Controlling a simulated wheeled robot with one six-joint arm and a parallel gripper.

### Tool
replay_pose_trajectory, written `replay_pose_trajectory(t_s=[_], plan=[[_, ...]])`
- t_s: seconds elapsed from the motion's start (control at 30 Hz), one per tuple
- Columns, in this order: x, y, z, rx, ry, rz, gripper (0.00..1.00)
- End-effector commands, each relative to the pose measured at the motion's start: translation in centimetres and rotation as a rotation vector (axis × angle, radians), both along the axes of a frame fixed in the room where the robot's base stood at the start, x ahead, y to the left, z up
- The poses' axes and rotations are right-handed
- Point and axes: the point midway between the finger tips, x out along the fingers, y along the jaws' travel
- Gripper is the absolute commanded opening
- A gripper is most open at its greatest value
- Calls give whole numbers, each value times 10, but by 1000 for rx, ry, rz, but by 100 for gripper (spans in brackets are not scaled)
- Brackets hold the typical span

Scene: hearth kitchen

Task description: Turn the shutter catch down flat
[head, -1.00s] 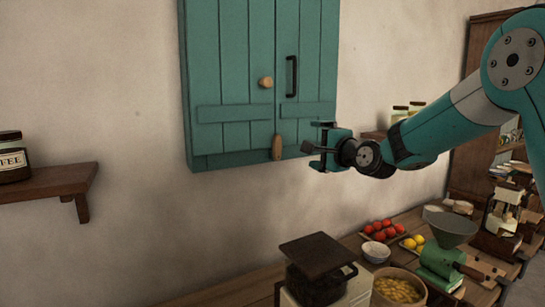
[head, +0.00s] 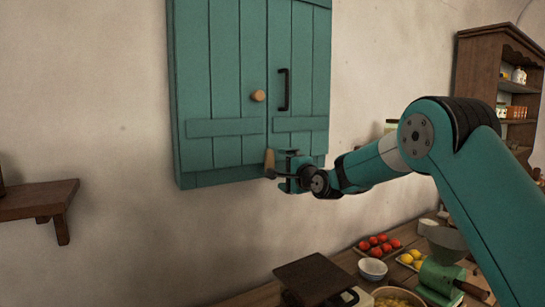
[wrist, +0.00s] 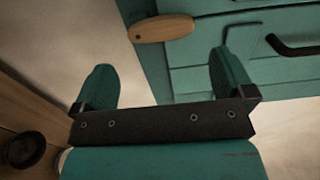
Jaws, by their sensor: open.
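The shutter catch is a small tan wooden piece (head: 269,158) at the bottom edge of the teal shutter (head: 228,125). In the head view it stands upright, its lower part hidden by my gripper (head: 284,172). In the wrist view the catch (wrist: 163,28) is a smooth oval piece with a small dark pin near one end. It lies beyond my open fingertips (wrist: 161,62), across the gap between them. The fingers are empty, and I see no contact with the catch.
A round wooden knob (head: 258,96) and a black pull handle (head: 284,90) are on the shutter above the catch. A wooden wall shelf (head: 40,200) is at the left. Below are tomatoes (head: 378,244), a white bowl (head: 373,269) and a dark square-topped thing (head: 313,278).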

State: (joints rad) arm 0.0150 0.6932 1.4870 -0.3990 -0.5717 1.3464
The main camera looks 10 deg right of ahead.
Motion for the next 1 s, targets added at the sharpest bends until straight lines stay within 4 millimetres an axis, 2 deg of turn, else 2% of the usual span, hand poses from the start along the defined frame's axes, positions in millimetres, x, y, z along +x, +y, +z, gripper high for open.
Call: replay_pose_trajectory(t_s=[0.03,0.2,0.4,0.6,0.87,1.0], plan=[[11,3,5,0,1,0,100],[42,13,4,1,1,-1,100],[64,18,2,0,0,-3,100],[72,21,0,0,0,-3,100],[73,21,0,0,0,-4,100],[73,21,0,0,0,-4,70]])
